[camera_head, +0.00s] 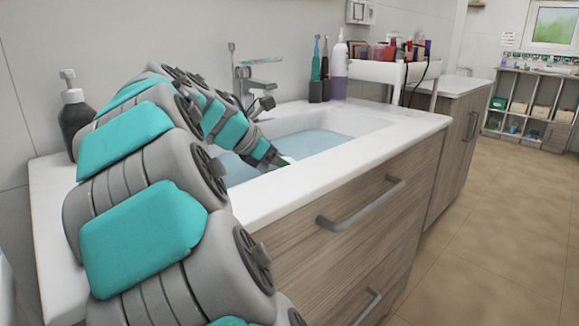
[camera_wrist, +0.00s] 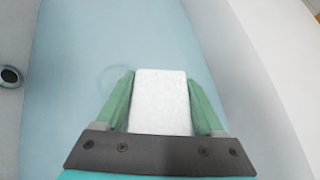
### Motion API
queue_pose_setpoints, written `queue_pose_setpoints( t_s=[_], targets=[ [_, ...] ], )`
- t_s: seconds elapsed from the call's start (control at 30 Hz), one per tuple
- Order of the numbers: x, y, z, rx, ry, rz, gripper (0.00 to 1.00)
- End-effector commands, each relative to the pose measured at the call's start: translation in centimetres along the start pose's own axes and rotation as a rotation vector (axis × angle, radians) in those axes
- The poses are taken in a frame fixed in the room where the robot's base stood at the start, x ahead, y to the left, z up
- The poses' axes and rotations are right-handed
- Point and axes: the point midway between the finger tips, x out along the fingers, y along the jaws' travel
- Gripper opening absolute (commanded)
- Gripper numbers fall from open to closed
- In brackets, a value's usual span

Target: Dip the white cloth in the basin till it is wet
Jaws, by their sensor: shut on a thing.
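The basin (camera_head: 366,125) is a white sink set in the counter, and pale blue water (camera_head: 313,142) stands in it. My gripper (camera_head: 283,164) reaches down into the basin near its front edge. In the wrist view my gripper (camera_wrist: 161,88) is shut on the white cloth (camera_wrist: 161,100), a small pale block between its two green fingers. The cloth is over the water, with a faint ring on the surface beside it. I cannot tell how deep the cloth sits. In the head view only a small white bit of the cloth (camera_head: 288,159) shows past the fingers.
A faucet (camera_head: 250,75) stands behind the basin. A dark pump bottle (camera_head: 74,118) is at the left, and toothbrushes (camera_head: 317,75) and a white-purple bottle (camera_head: 339,70) are at the back right. A drain (camera_wrist: 10,76) shows left in the wrist view. Floor at right is clear.

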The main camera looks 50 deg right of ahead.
Motion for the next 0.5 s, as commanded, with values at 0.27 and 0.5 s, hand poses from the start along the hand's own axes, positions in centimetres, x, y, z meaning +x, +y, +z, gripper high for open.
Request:
queue_pose_setpoints(
  t_s=[0.27, 0.5],
  targets=[
    [-1.6, 0.2, 1.9, -0.001, -0.003, 0.003, 0.08],
    [-2.6, 0.5, 3.0, 0.001, -0.003, 0.007, 0.08]
  ],
)
